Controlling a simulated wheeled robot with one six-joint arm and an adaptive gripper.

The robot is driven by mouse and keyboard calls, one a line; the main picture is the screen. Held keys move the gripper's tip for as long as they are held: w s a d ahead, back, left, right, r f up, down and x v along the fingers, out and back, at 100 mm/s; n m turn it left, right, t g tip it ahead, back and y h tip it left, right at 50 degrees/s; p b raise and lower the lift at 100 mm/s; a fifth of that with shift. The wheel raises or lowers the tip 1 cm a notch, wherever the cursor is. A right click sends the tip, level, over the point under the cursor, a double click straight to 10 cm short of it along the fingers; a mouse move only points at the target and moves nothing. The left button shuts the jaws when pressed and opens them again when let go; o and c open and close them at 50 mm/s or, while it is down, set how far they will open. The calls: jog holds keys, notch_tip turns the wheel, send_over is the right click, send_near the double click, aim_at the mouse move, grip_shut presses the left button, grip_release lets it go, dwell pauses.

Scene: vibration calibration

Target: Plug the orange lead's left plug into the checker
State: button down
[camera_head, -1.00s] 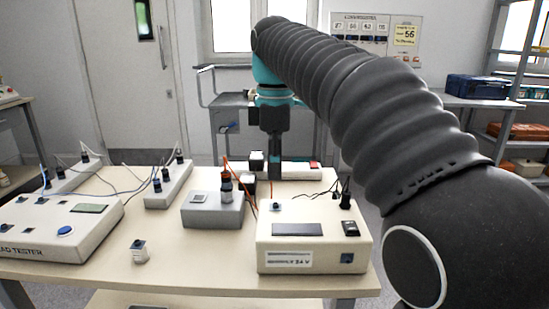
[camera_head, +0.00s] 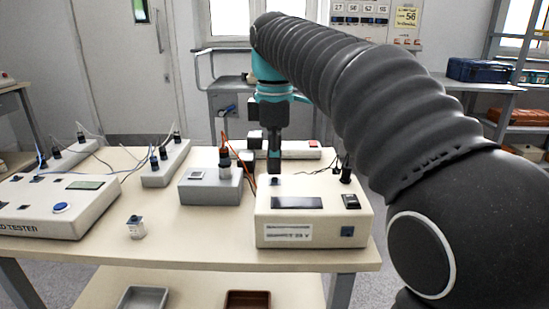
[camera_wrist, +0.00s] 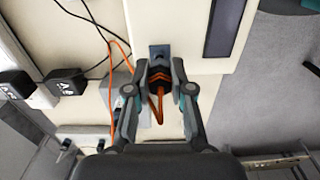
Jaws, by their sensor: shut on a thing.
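My gripper (camera_head: 274,168) points down at the back edge of the white box with a dark display (camera_head: 345,218). In the wrist view my gripper (camera_wrist: 163,84) is shut on a black plug (camera_wrist: 157,73) of the orange lead (camera_wrist: 158,105). The plug's front is right at the blue socket (camera_wrist: 158,50) on that box; I cannot tell whether it is in. The orange lead (camera_head: 239,156) runs left toward a dark plug (camera_head: 225,160) standing on the small grey box (camera_head: 210,191). The boxes' labels are hard to read, so I cannot tell which is the checker.
A larger box marked "TESTER" (camera_head: 40,222) stands at the left. Socket strips (camera_head: 166,165) and black adapters (camera_wrist: 65,82) with cables crowd the back. The front table strip (camera_head: 200,248) is clear.

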jog(key=shift+d+f, duration=0.2)
jog(key=shift+f, duration=0.25)
jog(key=shift+f+p, duration=0.5)
jog(key=shift+f, duration=0.1)
dwell(2.8)
jog(key=shift+m, duration=0.3)
jog(key=shift+m+p, duration=0.7)
jog(key=shift+m, duration=1)
jog(key=shift+m, duration=0.4)
jog(key=shift+s+m, duration=0.1)
jog(key=shift+m, duration=1.5)
jog(key=m, duration=0.4)
jog(key=shift+a, duration=0.1)
